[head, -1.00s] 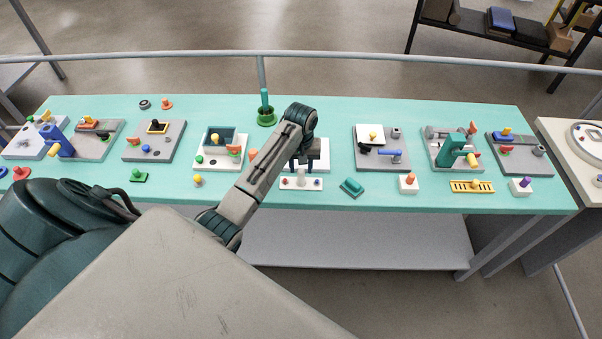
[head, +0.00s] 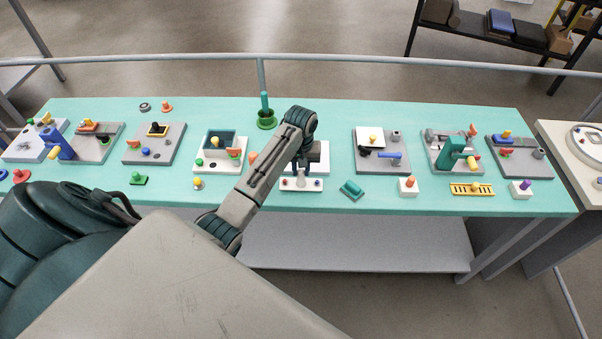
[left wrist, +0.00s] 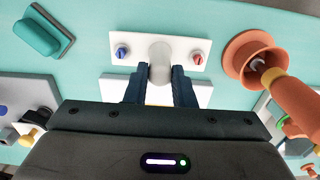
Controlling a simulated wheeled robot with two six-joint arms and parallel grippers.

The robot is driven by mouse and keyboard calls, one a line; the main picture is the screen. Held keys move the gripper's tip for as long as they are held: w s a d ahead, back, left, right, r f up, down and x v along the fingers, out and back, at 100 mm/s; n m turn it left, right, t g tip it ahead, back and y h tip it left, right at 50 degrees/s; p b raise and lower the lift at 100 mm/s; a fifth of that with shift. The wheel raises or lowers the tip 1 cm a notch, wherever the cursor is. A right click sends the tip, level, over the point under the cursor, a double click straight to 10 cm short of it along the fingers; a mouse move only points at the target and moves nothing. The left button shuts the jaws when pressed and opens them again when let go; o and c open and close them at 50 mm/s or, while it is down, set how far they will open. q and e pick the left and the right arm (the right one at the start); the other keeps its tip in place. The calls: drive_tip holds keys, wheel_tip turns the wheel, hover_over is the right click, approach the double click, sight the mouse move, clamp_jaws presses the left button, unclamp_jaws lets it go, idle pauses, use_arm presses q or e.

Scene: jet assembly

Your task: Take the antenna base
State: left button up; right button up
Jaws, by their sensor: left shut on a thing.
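The antenna base is most likely the small white plate (head: 312,185) at the table's front edge, with a pale upright post and a blue and a red knob. The plate also shows in the left wrist view (left wrist: 122,42), its round post (left wrist: 160,61) in the middle. My left gripper (left wrist: 159,92) is shut on this post, one dark finger on each side. In the head view my left gripper (head: 301,168) points down over the plate and hides most of the post. My right gripper is in neither view.
A white board (head: 321,160) lies just behind the plate. An orange flanged part (left wrist: 243,52) stands close beside it. A teal block (head: 352,190) lies to the right in the head view. Several boards with parts fill both sides of the teal table (head: 400,112).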

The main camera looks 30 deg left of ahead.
sight(301, 170)
use_arm(q)
wheel_tip(301, 170, up, 6)
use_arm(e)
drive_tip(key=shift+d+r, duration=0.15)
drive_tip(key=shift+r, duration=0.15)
